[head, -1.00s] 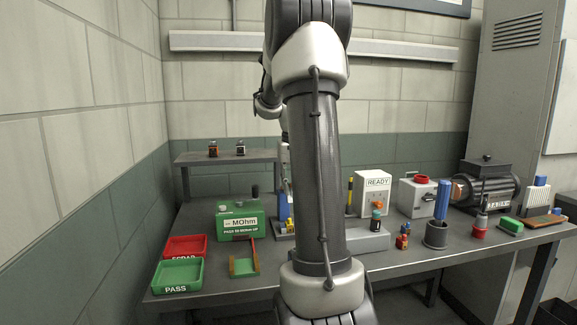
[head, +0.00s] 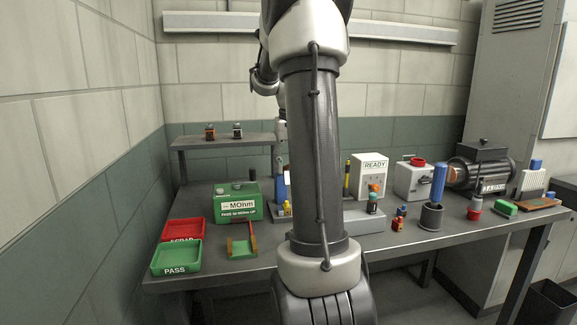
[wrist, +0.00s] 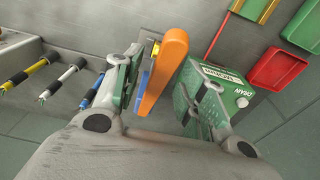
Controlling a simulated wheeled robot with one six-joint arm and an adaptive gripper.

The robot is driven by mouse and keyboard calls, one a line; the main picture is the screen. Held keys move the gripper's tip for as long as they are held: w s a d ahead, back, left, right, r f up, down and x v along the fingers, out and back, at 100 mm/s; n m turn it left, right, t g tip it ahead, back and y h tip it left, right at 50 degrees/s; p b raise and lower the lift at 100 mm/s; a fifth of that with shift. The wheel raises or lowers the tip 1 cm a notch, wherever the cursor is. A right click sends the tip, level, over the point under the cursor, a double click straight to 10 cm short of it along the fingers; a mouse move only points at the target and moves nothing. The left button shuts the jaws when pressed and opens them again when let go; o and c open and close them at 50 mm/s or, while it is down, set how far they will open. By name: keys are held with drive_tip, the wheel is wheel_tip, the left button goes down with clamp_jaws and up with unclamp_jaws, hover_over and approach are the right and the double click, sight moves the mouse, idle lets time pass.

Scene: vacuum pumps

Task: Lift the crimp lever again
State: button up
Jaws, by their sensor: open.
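An orange lever (wrist: 164,68) stands between the two fingers of my gripper (wrist: 160,70) in the wrist view, with a blue part (wrist: 145,82) beside it. The gripper is open. Its green-padded fingers lie on either side of the lever, with a visible gap on the right. I cannot tell whether the left finger touches anything. In the head view my arm hides the lever, and a blue upright part of a bench fixture (head: 281,190) shows just left of it. My gripper is not clearly visible there.
Red (head: 184,231) and green PASS (head: 176,258) trays lie at the left. Several wires or probes (wrist: 66,78) lie on the wrist view's left.

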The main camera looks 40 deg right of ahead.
idle(0.3)
drive_tip(key=shift+s+a+r, duration=0.1)
drive_tip(key=shift+s+r, duration=0.05)
drive_tip(key=shift+r, duration=2.15)
drive_tip(key=shift+s+r, duration=0.1)
drive_tip(key=shift+r, duration=0.65)
drive_tip(key=shift+a, duration=0.15)
drive_tip(key=s+a+n+t, duration=0.1)
drive_tip(key=s+a+n, duration=0.1)
drive_tip(key=s+a, duration=0.3)
drive_tip(key=s+a+n+t, duration=0.1)
drive_tip(key=s+a, duration=0.5)
drive_tip(key=a, duration=0.8)
drive_tip(key=shift+s+a+f+n, duration=0.3)
drive_tip(key=shift+f+n, duration=0.15)
drive_tip(key=shift+n, duration=0.35)
drive_tip(key=shift+n+t+y, duration=0.3)
drive_tip(key=shift+n+t, duration=0.4)
drive_tip(key=shift+n, duration=0.2)
drive_tip(key=s+a+f, duration=0.1)
drive_tip(key=s, duration=0.1)
drive_tip(key=s+a+f, duration=0.1)
drive_tip(key=s+f, duration=0.1)
drive_tip(key=s+a+f, duration=0.1)
drive_tip(key=a, duration=0.1)
drive_tip(key=shift+s+f, duration=0.3)
drive_tip(key=shift+s, duration=0.1)
drive_tip(key=shift+c, duration=0.2)
